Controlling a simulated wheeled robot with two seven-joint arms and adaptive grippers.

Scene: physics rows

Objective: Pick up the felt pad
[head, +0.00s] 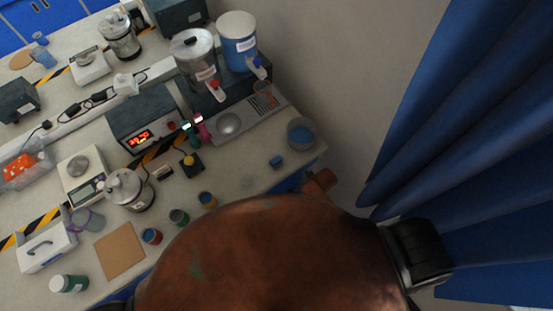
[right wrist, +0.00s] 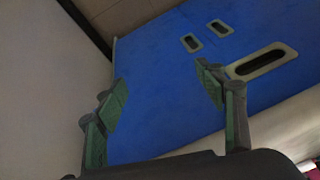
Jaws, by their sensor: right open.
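I cannot tell for sure which thing is the felt pad. A small blue block-like piece (head: 276,161) lies near the bench's right end in the head view. A flat tan square (head: 120,250) lies near the bench's front edge at the lower left. My right gripper (right wrist: 160,92) is open and empty in the right wrist view, its two green-padded fingers apart in front of a blue panel. Neither piece shows in that view. My left gripper is not in view.
The bench (head: 245,183) is crowded with jars, a scale (head: 83,181), a display box (head: 143,123) and dispensers. A tub (head: 300,134) stands near the blue piece. A blue curtain (head: 440,110) hangs at right. My large brown part hides the lower middle. The blue panel (right wrist: 160,70) has slots.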

